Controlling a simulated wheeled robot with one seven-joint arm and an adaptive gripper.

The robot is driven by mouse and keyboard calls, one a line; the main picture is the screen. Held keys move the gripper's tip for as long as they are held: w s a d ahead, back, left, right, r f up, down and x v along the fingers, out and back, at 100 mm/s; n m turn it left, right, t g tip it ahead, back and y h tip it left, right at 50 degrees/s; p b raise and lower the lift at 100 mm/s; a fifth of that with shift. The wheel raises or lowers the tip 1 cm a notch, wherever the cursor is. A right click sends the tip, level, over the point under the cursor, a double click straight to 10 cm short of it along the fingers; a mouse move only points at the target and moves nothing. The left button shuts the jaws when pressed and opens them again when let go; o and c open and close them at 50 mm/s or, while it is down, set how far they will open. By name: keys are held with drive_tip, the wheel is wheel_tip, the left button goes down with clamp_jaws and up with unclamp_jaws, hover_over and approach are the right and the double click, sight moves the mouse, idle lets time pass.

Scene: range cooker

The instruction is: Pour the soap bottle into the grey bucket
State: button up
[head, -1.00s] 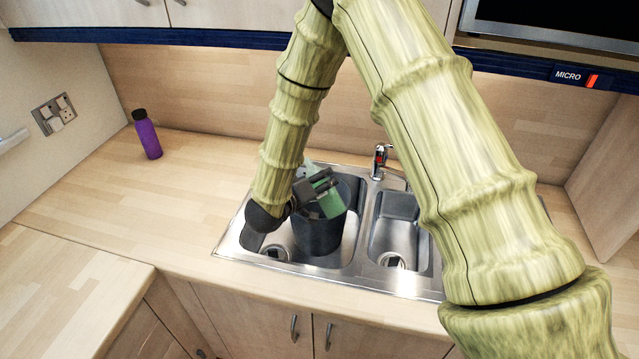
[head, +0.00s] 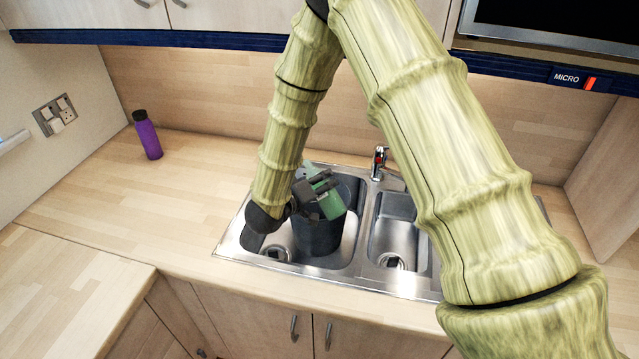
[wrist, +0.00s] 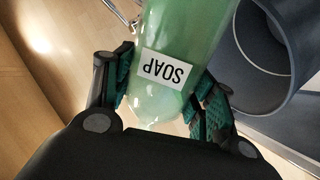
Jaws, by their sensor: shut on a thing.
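The green see-through soap bottle (wrist: 180,70) has a white label reading SOAP, upside down in the wrist view. My gripper (wrist: 165,90) is shut on the bottle, one finger on each side. In the head view the bottle (head: 331,206) is tilted over the grey bucket (head: 318,236), and my gripper (head: 318,187) is above the bucket's mouth. The dark grey bucket stands in the left sink basin. It shows at the right in the wrist view (wrist: 265,65), with its opening visible beside the bottle. The bottle's mouth is out of the wrist view, and I cannot see whether liquid flows.
The steel sink (head: 290,266) has a second, empty basin at the right, with a tap (head: 379,160) behind. A purple bottle (head: 148,136) stands on the counter (head: 120,205) at the far left. The counter between it and the sink is clear.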

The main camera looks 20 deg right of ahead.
drive_tip(key=shift+s+d+f+n+g+p, duration=0.1)
drive_tip(key=shift+s+f+n+g+p, duration=0.25)
drive_tip(key=shift+p, duration=0.85)
drive_tip(key=shift+s+d+f+n+g+p, duration=0.1)
drive_tip(key=shift+f+n+g+p, duration=0.5)
drive_tip(key=shift+p, duration=0.55)
idle(2.0)
drive_tip(key=shift+s+f+n+g, duration=0.1)
drive_tip(key=shift+f+n+g, duration=0.35)
drive_tip(key=shift+f+n, duration=0.5)
idle(2.4)
drive_tip(key=shift+f+h, duration=0.25)
drive_tip(key=shift+h, duration=0.05)
drive_tip(key=shift+n, duration=0.3)
